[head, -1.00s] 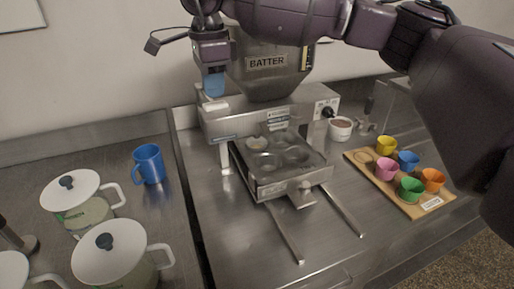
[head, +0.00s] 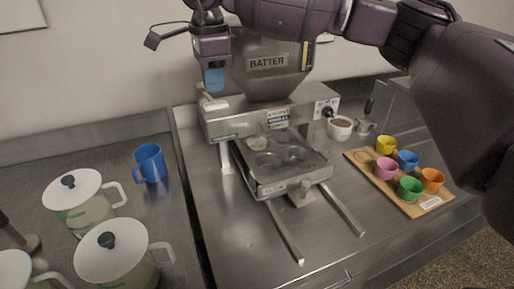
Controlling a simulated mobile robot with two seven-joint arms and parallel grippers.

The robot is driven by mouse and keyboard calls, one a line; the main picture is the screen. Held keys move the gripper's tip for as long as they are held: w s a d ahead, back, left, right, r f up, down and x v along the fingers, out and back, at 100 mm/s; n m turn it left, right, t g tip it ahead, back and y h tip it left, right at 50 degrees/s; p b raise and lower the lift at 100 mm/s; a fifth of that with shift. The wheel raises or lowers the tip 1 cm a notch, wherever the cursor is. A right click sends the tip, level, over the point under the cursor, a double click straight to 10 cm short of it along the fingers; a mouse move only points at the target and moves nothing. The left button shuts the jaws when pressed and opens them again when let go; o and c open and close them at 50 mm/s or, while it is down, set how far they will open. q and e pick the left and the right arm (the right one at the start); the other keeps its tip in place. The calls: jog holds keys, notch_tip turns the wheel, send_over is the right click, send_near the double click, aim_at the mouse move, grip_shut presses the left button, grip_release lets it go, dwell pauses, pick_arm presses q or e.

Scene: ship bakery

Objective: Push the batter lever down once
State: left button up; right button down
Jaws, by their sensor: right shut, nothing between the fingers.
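The batter machine's metal hopper (head: 268,66) is labelled BATTER and stands on a steel housing at the back. A pale lever (head: 212,102) sticks up at the housing's left end. My right gripper (head: 214,84), with blue fingertips, points down just above the lever and is shut and empty. A small gap seems to show between the fingertips and the lever, but contact is hard to judge. Pale batter shows in the back left cup. My left gripper is not in view.
A blue mug (head: 151,163) and white lidded pots (head: 112,251) stand on the left counter. A wooden board (head: 408,205) with several coloured cups lies at right. A white bowl of brown contents (head: 340,128) sits beside the machine. The front counter is clear.

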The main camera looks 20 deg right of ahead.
jog(key=shift+r+p, duration=0.9)
jog(key=shift+r, duration=1)
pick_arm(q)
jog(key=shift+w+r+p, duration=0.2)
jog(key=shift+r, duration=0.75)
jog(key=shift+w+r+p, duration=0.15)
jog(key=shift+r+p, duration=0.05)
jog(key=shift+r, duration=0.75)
pick_arm(e)
jog(key=shift+r, duration=0.75)
